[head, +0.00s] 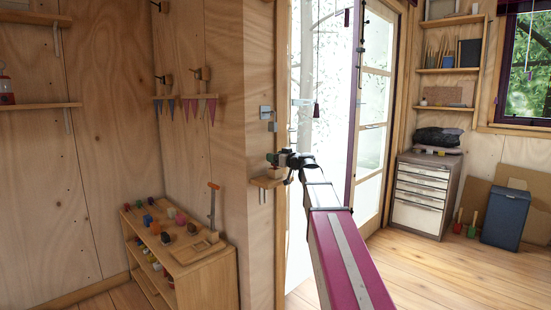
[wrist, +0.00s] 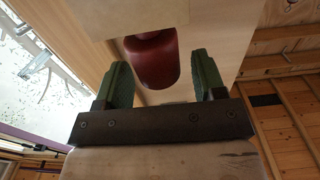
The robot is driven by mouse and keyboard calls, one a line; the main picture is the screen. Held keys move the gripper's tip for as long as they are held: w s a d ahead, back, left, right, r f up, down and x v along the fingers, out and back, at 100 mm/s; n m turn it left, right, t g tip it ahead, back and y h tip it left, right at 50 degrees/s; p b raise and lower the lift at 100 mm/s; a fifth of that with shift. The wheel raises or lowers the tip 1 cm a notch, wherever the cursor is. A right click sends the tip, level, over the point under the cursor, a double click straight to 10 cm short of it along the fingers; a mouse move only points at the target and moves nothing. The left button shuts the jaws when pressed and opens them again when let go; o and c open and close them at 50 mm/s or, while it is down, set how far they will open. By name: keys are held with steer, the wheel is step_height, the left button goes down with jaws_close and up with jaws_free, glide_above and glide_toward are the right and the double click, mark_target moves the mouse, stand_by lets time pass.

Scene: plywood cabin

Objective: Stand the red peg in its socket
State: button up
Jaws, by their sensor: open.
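A dark red rounded cylinder, which looks like the red peg (wrist: 153,62), shows at the top middle of the wrist view. One end meets or passes behind a pale wooden piece (wrist: 150,18); I cannot tell whether it sits in a socket. My gripper (wrist: 161,68) is open, its two green fingers spread on either side of the cylinder's near end, with clear gaps on both sides. In the head view my gripper (head: 278,158) is over a small wall ledge (head: 266,183) by the door post. The peg cannot be made out there.
A low wooden shelf unit (head: 205,262) with several coloured blocks stands at the left. A glazed door (head: 372,130) is behind my arm. A drawer cabinet (head: 420,195) and a dark bin (head: 505,218) stand at the right. The floor there is mostly clear.

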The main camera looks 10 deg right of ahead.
steer(key=v, duration=1)
steer(key=shift+s+d, duration=0.15)
steer(key=shift+s, duration=0.05)
steer(key=s+a+f+m+g+h, duration=0.1)
steer(key=s+a+f+g, duration=0.25)
steer(key=f, duration=0.65)
steer(key=s+a+f+m+g+h, duration=0.15)
steer(key=s+f, duration=0.25)
steer(key=f, duration=0.6)
steer(key=s+a+f+m+g+h, duration=0.1)
steer(key=s+a+f+g+h, duration=0.15)
steer(key=f, duration=0.75)
steer(key=s+d+f+m+g+h, duration=0.1)
steer(key=s+f+m+g+h, duration=0.2)
steer(key=s+f, duration=1.4)
steer(key=s+g+h, duration=0.1)
steer(key=g+h, duration=0.1)
steer(key=g, duration=0.2)
steer(key=shift+s+f+m+h, duration=0.2)
steer(key=shift+f+m+h, duration=0.1)
steer(key=shift+m, duration=0.05)
